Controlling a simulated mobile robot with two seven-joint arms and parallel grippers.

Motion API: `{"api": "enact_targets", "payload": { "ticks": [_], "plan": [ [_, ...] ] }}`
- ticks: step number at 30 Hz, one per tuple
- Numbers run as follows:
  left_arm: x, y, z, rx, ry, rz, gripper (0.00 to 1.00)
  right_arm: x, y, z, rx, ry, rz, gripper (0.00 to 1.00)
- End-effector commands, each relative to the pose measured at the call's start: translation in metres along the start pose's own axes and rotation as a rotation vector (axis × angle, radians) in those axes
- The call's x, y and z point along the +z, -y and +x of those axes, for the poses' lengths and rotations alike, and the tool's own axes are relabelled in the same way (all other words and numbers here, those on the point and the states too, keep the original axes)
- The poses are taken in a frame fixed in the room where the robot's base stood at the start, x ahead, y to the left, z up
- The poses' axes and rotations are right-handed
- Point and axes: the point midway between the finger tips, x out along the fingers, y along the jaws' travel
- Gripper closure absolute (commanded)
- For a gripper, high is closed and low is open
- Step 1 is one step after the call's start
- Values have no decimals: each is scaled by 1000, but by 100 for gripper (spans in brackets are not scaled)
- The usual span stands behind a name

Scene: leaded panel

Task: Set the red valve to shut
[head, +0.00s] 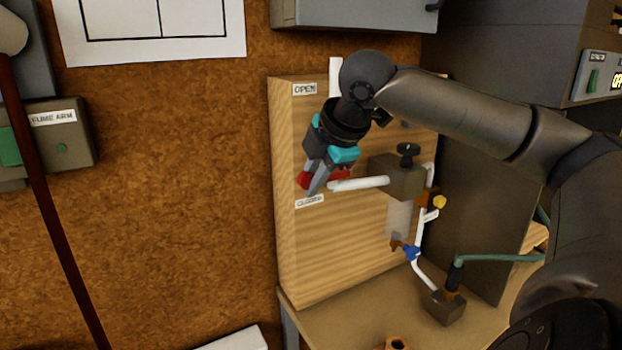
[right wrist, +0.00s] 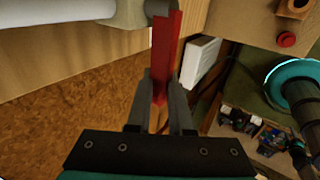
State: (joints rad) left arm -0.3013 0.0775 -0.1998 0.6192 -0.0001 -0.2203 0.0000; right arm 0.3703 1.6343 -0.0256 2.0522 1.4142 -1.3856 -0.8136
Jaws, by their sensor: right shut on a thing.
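The red valve (head: 304,180) is on the wooden board, at the end of a white pipe (head: 360,184). Its lever is mostly hidden behind my right gripper (head: 316,184) in the head view. In the right wrist view the red lever (right wrist: 166,50) runs between the two fingers of my right gripper (right wrist: 161,100), which is shut on it. An OPEN label (head: 305,89) is high on the board, and a CLOSED label (head: 310,201) is just below the lever. The lever's exact angle is hard to tell. My left gripper is not in view.
The wooden board (head: 345,255) stands on a bench (head: 365,322). A fume arm box (head: 62,140) is at left. The cork wall between is clear.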

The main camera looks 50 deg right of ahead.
Motion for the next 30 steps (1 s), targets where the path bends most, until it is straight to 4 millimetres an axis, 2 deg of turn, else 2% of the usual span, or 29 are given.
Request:
{"api": "enact_targets", "payload": {
  "ticks": [1, 4, 11, 16, 20, 30],
  "plan": [
    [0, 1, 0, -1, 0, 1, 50, 0, 2, 1, -7, -1, 0, 78],
    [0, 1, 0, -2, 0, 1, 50, 0, 2, 1, -6, -1, 0, 68],
    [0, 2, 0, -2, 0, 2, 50, 0, 1, 0, -3, -1, 1, 68],
    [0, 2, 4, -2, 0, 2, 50, 0, 0, -10, 3, -1, 0, 68],
    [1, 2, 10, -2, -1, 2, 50, 0, 0, -33, 6, 0, 0, 68],
    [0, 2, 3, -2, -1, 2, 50, 0, -1, -116, 1, 1, 0, 68]
  ]
}}
